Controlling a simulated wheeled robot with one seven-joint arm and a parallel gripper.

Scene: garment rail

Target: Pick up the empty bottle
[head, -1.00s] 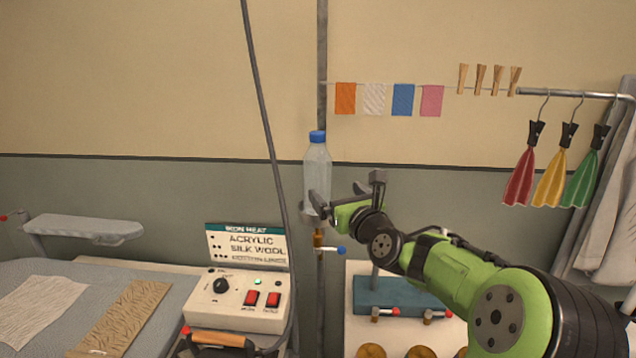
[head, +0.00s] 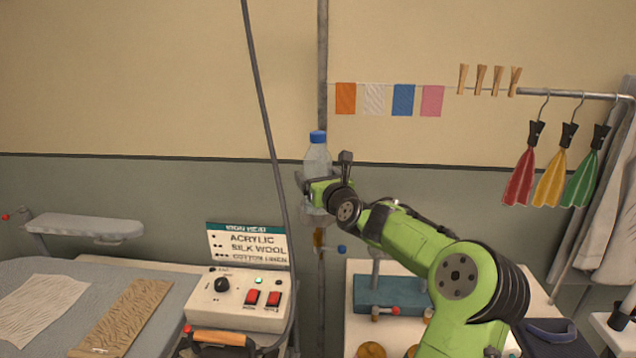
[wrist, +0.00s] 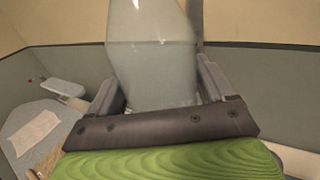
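The empty bottle (head: 318,153) is clear with a blue cap and stands upright against the vertical grey pipe. My gripper (head: 318,181) is in front of its lower half and hides much of it. In the wrist view, the bottle (wrist: 152,55) rises between the two grey fingers of my gripper (wrist: 158,90), one on each side. The fingers look open around it; whether either one touches it is hard to tell. The bottle's base is mostly hidden.
A grey cable (head: 266,130) hangs just left of the bottle. A valve with a blue knob (head: 342,249) is below. A control box (head: 238,298) with red switches stands at lower left. Coloured cloths (head: 549,178) hang from a rail at right.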

